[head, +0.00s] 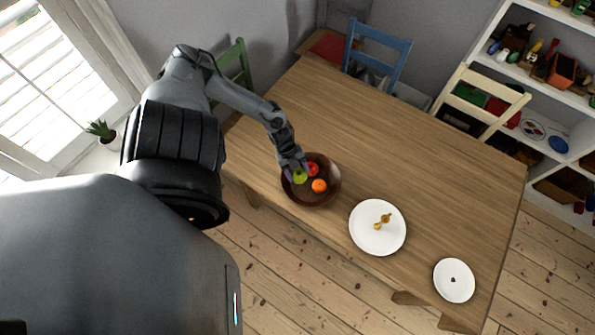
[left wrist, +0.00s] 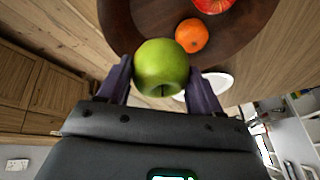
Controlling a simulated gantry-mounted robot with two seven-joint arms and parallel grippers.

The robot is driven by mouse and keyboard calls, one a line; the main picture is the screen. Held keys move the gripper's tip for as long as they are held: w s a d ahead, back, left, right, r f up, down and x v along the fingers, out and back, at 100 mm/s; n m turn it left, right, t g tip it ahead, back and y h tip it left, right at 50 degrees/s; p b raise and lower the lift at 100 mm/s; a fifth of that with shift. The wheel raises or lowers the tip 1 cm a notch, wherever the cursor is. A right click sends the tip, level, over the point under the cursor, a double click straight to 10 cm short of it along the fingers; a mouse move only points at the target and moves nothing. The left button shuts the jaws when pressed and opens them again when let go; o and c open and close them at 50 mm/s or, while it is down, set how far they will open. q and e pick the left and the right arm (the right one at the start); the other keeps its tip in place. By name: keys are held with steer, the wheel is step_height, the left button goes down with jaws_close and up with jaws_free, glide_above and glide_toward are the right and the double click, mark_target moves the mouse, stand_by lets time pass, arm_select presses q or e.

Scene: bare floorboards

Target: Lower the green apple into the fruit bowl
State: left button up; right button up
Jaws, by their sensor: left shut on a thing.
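The green apple (head: 300,177) is between the fingers of my left gripper (head: 294,174), over the left part of the fruit bowl. In the left wrist view the apple (left wrist: 161,68) sits between the two dark fingers (left wrist: 160,85), which are shut on it. The fruit bowl (head: 330,201) is dark brown wood and stands near the table's front edge. It holds an orange (head: 319,186) and a red apple (head: 312,168). The orange also shows in the left wrist view (left wrist: 191,36). I cannot tell whether the green apple touches the bowl. My right gripper is not in view.
A white plate (head: 362,236) with a brown item on it stands right of the bowl. A smaller white plate (head: 454,293) is farther right. The wooden table (head: 420,150) is clear behind them. Blue (head: 375,50), green and cream chairs line the table's far sides.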

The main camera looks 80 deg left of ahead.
mark_target(298, 177)
arm_select(q)
steer(key=shift+f, duration=0.1)
steer(key=shift+f+b, duration=1.65)
steer(key=shift+f, duration=0.65)
steer(key=shift+f+b, duration=0.5)
steer(key=shift+b, duration=0.15)
steer(key=shift+f+b, duration=0.45)
steer(key=shift+f, duration=0.1)
steer(key=shift+f+b, duration=0.5)
steer(key=shift+f, duration=0.15)
steer(key=shift+f+b, duration=0.55)
steer(key=shift+f, duration=0.15)
